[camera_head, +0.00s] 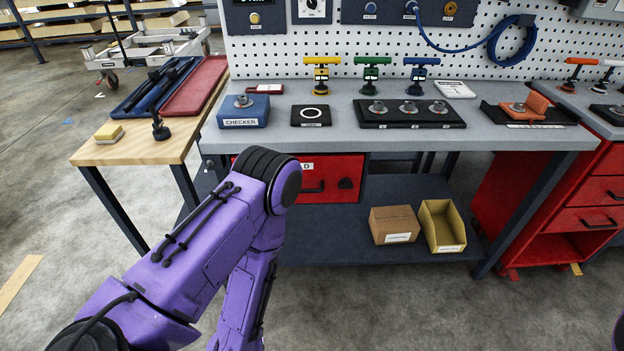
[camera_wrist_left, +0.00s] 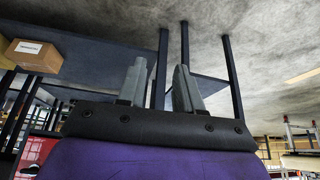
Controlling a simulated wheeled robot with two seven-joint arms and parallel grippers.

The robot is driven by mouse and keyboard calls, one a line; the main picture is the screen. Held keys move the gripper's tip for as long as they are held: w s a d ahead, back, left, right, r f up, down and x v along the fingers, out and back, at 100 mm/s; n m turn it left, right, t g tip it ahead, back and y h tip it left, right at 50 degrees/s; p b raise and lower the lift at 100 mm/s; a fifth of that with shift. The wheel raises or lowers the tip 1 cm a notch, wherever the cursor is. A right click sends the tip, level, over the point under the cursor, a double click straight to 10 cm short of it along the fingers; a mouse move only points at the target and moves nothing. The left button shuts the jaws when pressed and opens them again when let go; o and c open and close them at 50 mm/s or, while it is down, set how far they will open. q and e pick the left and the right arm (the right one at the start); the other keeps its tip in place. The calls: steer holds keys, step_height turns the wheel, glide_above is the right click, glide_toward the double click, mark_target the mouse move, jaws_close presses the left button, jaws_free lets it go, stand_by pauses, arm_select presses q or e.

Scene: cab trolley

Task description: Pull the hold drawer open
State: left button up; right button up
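The hold drawer (camera_head: 335,180) is a red front under the workbench, partly covered by my purple left arm in the head view. The end of its white label reads "D". The drawer front looks shut under the bench top. My left gripper is outside the head view. In the left wrist view its grey fingers (camera_wrist_left: 160,75) stand apart with nothing between them. My right gripper is not in view.
The grey workbench (camera_head: 410,137) holds a blue checker block (camera_head: 243,112) and several fixtures. On the dark lower shelf (camera_head: 330,240) stand a cardboard box (camera_head: 394,225) and a yellow bin (camera_head: 441,226). A wooden side table (camera_head: 150,148) is left; a red cabinet (camera_head: 540,235) is right.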

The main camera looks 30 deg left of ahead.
arm_select(q)
steer(key=w+r+n+t+y+b, duration=0.15)
steer(key=w+n+t+b, duration=0.5)
steer(key=w, duration=1.15)
steer(key=w+a+r+n+t+y+b, duration=0.2)
steer(key=w+r+n+t+y+b, duration=0.45)
steer(key=w+r+n, duration=0.55)
steer(key=shift+m+h, duration=0.5)
steer(key=shift+m, duration=0.35)
steer(key=x, duration=0.2)
steer(key=r+p+x, duration=0.1)
steer(key=x, duration=0.5)
steer(key=shift+s+a+r+p, duration=0.2)
steer(key=shift+a+r+p, duration=0.05)
steer(key=shift+r+p, duration=0.1)
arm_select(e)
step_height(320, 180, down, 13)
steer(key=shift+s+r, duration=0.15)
arm_select(q)
steer(key=shift+f, duration=0.1)
jaws_close()
